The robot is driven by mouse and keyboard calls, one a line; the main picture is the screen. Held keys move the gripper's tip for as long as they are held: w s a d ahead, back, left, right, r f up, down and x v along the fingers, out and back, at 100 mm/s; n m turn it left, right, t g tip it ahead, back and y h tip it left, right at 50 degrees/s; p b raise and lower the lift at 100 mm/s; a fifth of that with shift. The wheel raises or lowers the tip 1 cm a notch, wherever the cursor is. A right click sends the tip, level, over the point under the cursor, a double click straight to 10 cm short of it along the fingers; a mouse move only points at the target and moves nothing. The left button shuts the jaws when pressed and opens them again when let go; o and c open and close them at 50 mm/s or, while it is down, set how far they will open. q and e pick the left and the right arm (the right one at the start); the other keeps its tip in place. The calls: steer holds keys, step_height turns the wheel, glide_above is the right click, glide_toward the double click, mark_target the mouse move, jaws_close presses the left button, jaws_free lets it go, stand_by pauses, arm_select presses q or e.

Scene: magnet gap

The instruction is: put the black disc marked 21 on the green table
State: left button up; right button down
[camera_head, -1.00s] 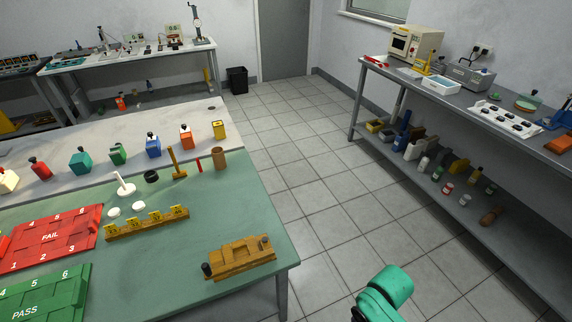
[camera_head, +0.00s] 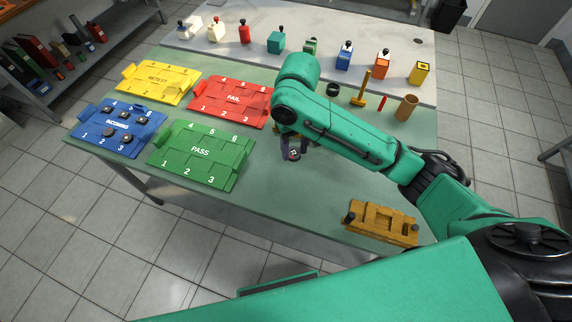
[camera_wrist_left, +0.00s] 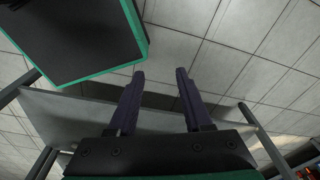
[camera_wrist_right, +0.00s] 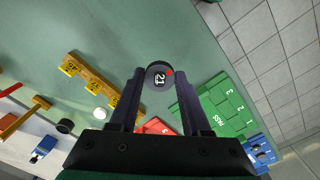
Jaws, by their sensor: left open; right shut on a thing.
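The black disc marked 21 (camera_wrist_right: 158,77) has a red mark at its rim and sits between the fingertips of my right gripper (camera_wrist_right: 159,73). My right gripper is shut on it. In the head view the disc (camera_head: 293,155) shows small below the same gripper (camera_head: 295,148), over the green table (camera_head: 325,198), right of the green PASS tray. I cannot tell whether the disc touches the table. The bare green top (camera_wrist_right: 120,35) surrounds the disc in the right wrist view. My left gripper (camera_wrist_left: 158,75) is open and empty, with floor and a grey shelf beyond it.
The PASS tray (camera_head: 200,153), red FAIL tray (camera_head: 232,98), yellow RETEST tray (camera_head: 158,80) and blue INCOMING tray (camera_head: 118,125), holding several dark discs, lie left. A wooden fixture (camera_head: 382,222) stands at the front right. A yellow numbered rack (camera_wrist_right: 92,80) is nearby.

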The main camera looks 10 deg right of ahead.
mark_target(296, 154)
steer(key=shift+w+r, duration=0.6)
steer(key=shift+w, duration=0.05)
steer(key=shift+f+b, duration=0.45)
steer(key=shift+f, duration=0.05)
steer(key=f, duration=0.1)
steer(key=s+f, duration=0.1)
steer(key=f, duration=0.2)
steer(key=shift+s+d+f, duration=0.15)
steer(key=shift+s, duration=0.1)
step_height(296, 154, down, 14)
steer(key=shift+w+r, duration=0.15)
steer(key=shift+r, duration=0.05)
steer(key=shift+f, duration=0.1)
arm_select(q)
steer(key=shift+s+a+f, duration=0.15)
steer(key=shift+s+f, duration=0.1)
steer(key=shift+f, duration=0.2)
